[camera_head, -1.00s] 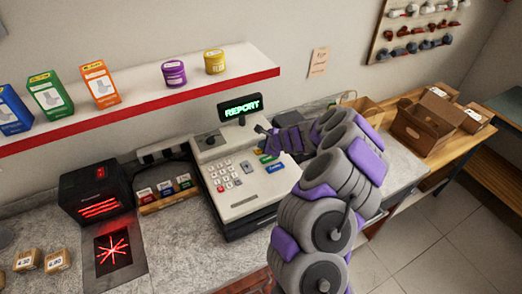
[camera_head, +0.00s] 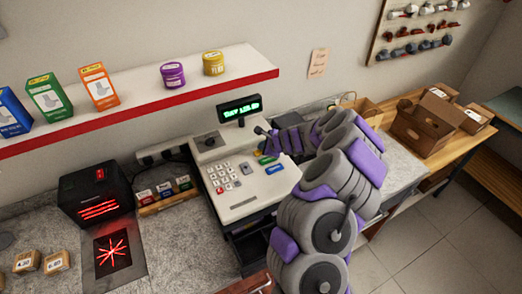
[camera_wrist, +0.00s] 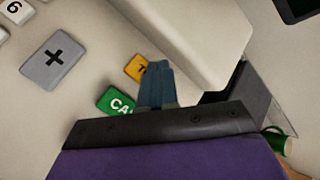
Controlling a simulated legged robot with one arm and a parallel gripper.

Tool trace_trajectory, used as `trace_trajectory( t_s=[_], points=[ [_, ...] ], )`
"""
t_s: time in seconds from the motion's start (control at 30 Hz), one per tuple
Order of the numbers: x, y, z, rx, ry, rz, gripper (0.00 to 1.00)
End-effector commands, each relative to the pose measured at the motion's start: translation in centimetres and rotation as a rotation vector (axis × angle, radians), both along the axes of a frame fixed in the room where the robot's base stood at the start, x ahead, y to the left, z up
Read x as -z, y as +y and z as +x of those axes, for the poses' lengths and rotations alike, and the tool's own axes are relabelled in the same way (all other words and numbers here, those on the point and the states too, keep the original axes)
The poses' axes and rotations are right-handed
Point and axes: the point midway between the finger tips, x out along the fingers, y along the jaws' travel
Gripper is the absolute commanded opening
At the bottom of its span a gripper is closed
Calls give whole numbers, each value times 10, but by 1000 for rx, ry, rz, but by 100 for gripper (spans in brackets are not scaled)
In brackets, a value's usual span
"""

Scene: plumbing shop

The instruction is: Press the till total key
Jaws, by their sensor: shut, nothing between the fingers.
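The till (camera_head: 240,205) stands on the counter, with a sloping cream key panel. In the wrist view, an orange key (camera_wrist: 133,68) shows a "T", and the rest of its label is hidden behind my fingers. A green key (camera_wrist: 112,101) beginning "CA" lies beside it, partly covered. My gripper (camera_wrist: 157,66) is shut and empty, its blue-grey fingertips overlapping the orange key's edge; I cannot tell whether they touch it. A grey plus key (camera_wrist: 54,58) is to the left. The till display (camera_head: 240,110) shows green text that seems to start with "DAY".
A card-reader-like black box (camera_head: 97,190) with red lights stands left of the till. A shelf (camera_head: 140,98) with boxes and tubs runs above. Cardboard boxes (camera_head: 422,121) sit on the right-hand bench. Small packets (camera_head: 55,262) lie at the lower left.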

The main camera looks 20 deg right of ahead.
Motion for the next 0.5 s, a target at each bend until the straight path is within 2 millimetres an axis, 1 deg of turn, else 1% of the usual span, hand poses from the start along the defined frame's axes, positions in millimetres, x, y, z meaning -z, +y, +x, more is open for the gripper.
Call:
trace_trajectory(
  t_s=[0.07,0.37,0.5],
  points=[
    [-5,0,0,0,0,0,0],
    [-5,0,0,0,0,0,0],
    [-11,0,0,0,0,0,0]
  ],
)
